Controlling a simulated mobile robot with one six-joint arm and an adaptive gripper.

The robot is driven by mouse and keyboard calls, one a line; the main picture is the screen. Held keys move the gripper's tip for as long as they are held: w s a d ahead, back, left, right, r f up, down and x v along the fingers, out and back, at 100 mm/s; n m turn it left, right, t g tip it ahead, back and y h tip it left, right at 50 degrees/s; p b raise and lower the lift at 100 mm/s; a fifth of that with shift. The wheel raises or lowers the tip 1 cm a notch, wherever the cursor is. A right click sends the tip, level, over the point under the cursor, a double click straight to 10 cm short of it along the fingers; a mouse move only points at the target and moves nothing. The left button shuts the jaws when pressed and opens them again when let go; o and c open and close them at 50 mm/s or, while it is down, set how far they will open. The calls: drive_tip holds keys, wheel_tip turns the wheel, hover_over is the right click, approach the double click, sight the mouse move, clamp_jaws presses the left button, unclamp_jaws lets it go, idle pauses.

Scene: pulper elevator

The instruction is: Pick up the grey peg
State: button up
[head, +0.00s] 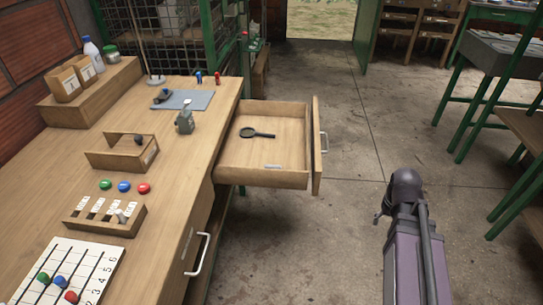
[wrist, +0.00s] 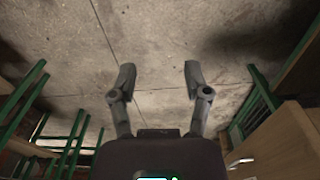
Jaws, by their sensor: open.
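No peg is plainly grey in the head view. A small pale peg-like piece (head: 118,215) stands in the slotted wooden rack (head: 88,222) at the front of the bench; its exact colour is hard to tell. A blue peg-like figure (head: 198,77) and a red one (head: 218,78) stand near the bench's back edge. My gripper (wrist: 160,80) is open and empty in the wrist view, with bare concrete floor beyond its fingers. In the head view my arm is right of the bench, over the floor, well away from the rack.
An open drawer (head: 295,178) holding a magnifying glass (head: 257,133) juts from the bench (head: 160,215). A grey device (head: 185,121), a small wooden tray (head: 100,160), coloured balls (head: 124,186) and a numbered board (head: 97,262) stand on the bench. The floor (head: 345,200) beyond the drawer is clear.

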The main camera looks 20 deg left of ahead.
drive_tip(key=w+a+r+n+p, duration=0.5)
drive_tip(key=w+a+r+p, duration=0.2)
drive_tip(key=a+r+p, duration=0.35)
drive_tip(key=w+a+r+n, duration=0.1)
drive_tip(key=a+n, duration=0.6)
drive_tip(key=a, duration=0.7)
drive_tip(key=w+a+r+n+t+p, duration=0.1)
drive_tip(key=a+n, duration=0.5)
drive_tip(key=a, duration=0.9)
drive_tip(key=shift+w+a+r+n, duration=0.2)
drive_tip(key=shift+w+r+n, duration=0.2)
drive_tip(key=shift+w, duration=0.4)
drive_tip(key=b, duration=0.8)
hover_over(273, 166)
drive_tip(key=f, duration=0.5)
drive_tip(key=s+f, duration=0.1)
drive_tip(key=f, duration=0.2)
drive_tip(key=shift+f, duration=0.25)
drive_tip(key=shift+f+b, duration=0.1)
drive_tip(key=shift+b, duration=0.2)
drive_tip(key=shift+w+f+b, duration=0.25)
drive_tip(key=shift+f+b, duration=1)
drive_tip(key=shift+w+f+b, duration=0.2)
drive_tip(key=shift+f+b, duration=1.05)
